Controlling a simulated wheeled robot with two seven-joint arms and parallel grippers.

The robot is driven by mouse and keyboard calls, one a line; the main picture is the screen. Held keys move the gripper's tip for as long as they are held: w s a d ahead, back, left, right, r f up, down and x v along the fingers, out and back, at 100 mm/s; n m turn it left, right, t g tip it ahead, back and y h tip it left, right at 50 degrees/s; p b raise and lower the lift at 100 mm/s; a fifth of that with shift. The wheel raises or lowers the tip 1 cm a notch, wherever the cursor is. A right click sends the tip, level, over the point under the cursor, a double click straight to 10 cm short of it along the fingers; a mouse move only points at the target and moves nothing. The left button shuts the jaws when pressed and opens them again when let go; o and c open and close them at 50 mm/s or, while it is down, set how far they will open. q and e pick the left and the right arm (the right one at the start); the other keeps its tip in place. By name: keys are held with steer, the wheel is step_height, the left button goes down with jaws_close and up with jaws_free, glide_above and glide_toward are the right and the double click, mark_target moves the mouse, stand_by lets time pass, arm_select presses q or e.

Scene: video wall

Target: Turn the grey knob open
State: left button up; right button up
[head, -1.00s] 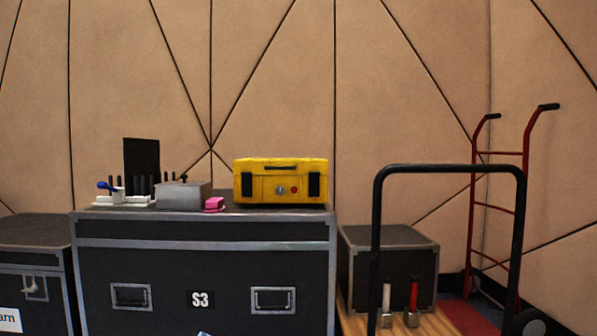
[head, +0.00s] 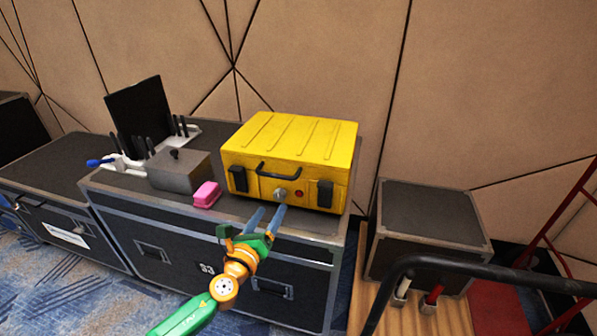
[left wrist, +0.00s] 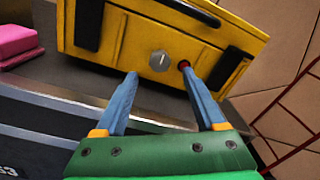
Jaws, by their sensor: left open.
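The yellow case (head: 290,155) stands on the large black flight case (head: 230,222). The grey knob (head: 280,194) is on the yellow case's front face, left of a small red button (head: 299,195). In the left wrist view the knob (left wrist: 159,61) is a round grey dial with a pale line on it. My left gripper (head: 268,212) is open and empty just in front of the yellow case. In the left wrist view its blue fingertips (left wrist: 158,72) are spread apart, with the knob beyond them and between them. My right gripper is not in view.
A pink block (head: 207,194) lies left of the yellow case. A grey box (head: 179,171) with a small black top knob stands farther left. A black rail (head: 490,272) and a smaller black case (head: 428,225) are at the right.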

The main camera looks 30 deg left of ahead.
mark_target(278, 197)
arm_select(q)
steer(key=w, duration=0.2)
steer(key=w+a+b, duration=0.1)
steer(key=w, duration=0.2)
steer(key=shift+w+a, duration=0.1)
steer(key=shift+w, duration=0.25)
steer(key=shift+s, duration=0.1)
jaws_close()
